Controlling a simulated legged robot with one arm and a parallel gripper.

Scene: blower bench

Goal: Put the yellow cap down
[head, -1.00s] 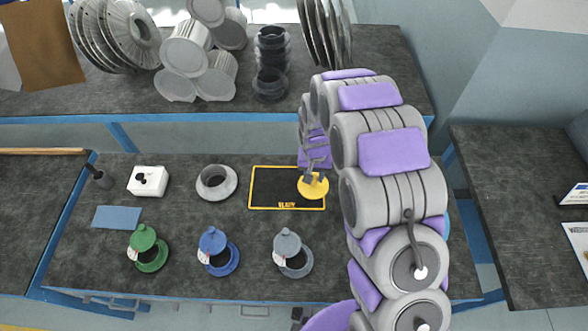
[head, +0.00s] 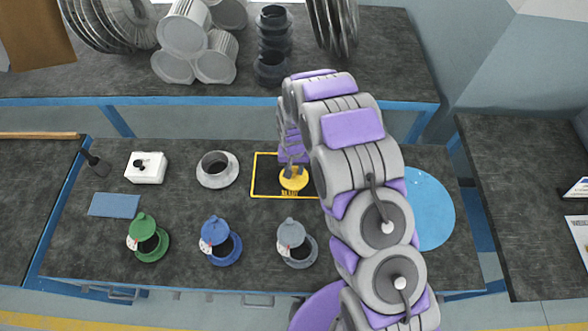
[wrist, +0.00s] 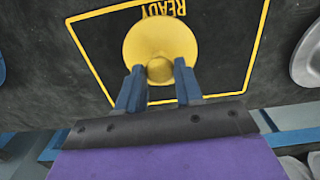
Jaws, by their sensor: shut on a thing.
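The yellow cap (head: 294,180) is over the black mat with a yellow border (head: 265,180) on the bench. In the wrist view the round cap (wrist: 160,35) lies inside the yellow outline, near the READY lettering on the mat (wrist: 110,45). My gripper (wrist: 159,75) is shut on the cap's central knob, one finger on each side. In the head view my gripper (head: 291,168) comes down on the cap from above. I cannot tell whether the cap touches the mat. My arm hides the mat's right end in the head view.
Green (head: 148,240), blue (head: 220,243) and grey (head: 296,243) capped fittings stand along the front. A grey ring fitting (head: 217,169) is left of the mat. A white box (head: 146,167), blue cloth (head: 115,205) and light-blue disc (head: 430,210) lie on the bench.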

